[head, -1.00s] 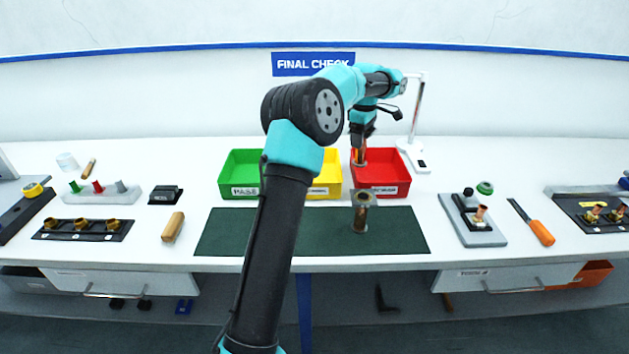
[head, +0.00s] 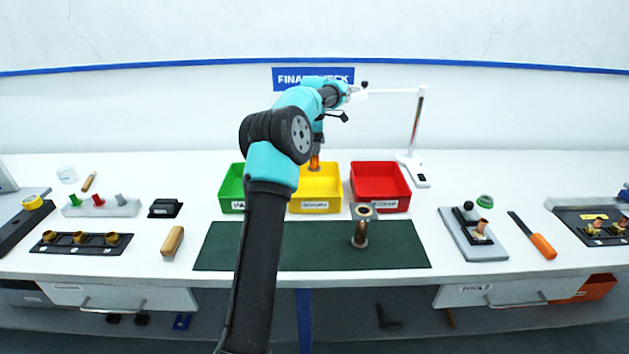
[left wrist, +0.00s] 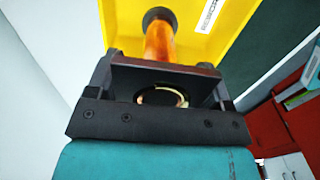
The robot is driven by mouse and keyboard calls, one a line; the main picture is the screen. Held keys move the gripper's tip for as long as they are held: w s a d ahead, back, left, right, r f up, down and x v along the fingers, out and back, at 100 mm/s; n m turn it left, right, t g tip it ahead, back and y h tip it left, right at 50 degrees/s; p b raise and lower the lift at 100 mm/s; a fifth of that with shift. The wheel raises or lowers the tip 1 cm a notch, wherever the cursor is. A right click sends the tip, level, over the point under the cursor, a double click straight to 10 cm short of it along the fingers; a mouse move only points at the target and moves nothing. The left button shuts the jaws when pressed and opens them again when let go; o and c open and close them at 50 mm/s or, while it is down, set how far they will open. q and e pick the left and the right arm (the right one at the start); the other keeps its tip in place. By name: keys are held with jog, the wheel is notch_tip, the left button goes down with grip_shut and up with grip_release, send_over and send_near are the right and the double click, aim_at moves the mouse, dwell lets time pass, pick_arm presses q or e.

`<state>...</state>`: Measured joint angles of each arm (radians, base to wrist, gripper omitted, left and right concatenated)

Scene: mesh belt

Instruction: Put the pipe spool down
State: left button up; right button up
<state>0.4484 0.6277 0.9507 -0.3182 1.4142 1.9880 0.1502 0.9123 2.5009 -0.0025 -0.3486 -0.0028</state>
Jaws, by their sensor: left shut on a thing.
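My left gripper (head: 317,148) is shut on a copper-coloured pipe spool (head: 314,162) and holds it upright over the yellow bin (head: 316,206). In the left wrist view the spool (left wrist: 160,42) points away from the jaws, with a dark flange at its far end and the yellow bin beyond it. Whether it touches the bin floor cannot be told. A second spool-like part (head: 361,233) with a square top flange stands upright on the dark green mat (head: 285,248). My right gripper is in no view.
The green bin (head: 231,203) is left of the yellow one, partly behind my arm; the red bin (head: 380,202) is on the right and looks empty. A white lamp stand (head: 414,140) rises behind it. Fixtures and tools lie on both sides of the mat.

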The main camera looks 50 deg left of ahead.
aim_at(315, 165)
pick_arm(q)
jog(key=shift+f, duration=2.55)
jog(key=shift+f, duration=1.85)
jog(key=shift+f, duration=0.1)
jog(key=o, duration=1.3)
jog(key=shift+f, duration=0.1)
notch_tip(315, 165, up, 12)
jog(key=shift+r, duration=0.15)
